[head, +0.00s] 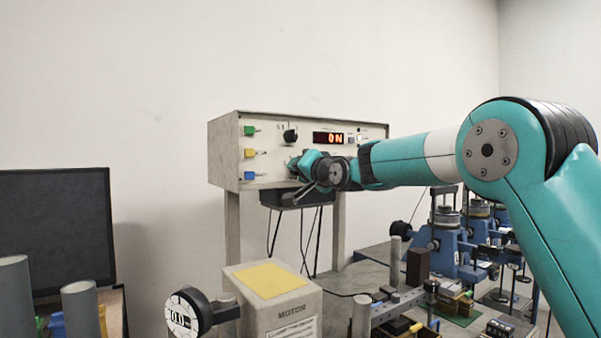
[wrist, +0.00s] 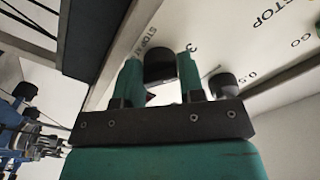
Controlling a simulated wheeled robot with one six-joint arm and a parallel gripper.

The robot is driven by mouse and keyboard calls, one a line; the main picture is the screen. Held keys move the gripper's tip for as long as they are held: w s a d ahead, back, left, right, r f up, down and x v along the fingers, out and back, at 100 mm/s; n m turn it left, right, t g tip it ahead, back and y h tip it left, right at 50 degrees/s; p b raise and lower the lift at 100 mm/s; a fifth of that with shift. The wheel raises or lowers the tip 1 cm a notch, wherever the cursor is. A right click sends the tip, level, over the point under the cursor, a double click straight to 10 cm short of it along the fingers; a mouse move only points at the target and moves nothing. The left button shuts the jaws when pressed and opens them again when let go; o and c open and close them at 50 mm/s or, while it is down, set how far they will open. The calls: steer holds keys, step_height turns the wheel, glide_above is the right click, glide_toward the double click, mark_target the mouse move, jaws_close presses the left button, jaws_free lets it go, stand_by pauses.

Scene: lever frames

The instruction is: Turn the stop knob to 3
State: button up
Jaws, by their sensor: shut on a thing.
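The stop knob (wrist: 160,66) is a dark round knob on the white panel, beside the printed words "STOP AT", in the wrist view. A printed "3" lies just right of it. My gripper (wrist: 159,72) has one teal finger on each side of the knob and is shut on it. I cannot read the knob's pointer. In the head view my gripper (head: 304,164) is against the lower front of the control box (head: 222,150), and my wrist hides the stop knob there.
A second knob (wrist: 223,85) sits near my right finger. A motor block (head: 270,305) and blue machines (head: 450,245) stand below.

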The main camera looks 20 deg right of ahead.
steer(key=o, duration=0.9)
steer(key=b+v, duration=0.5)
steer(key=v, duration=1.2)
steer(key=shift+s+b, duration=0.2)
steer(key=shift+b, duration=0.2)
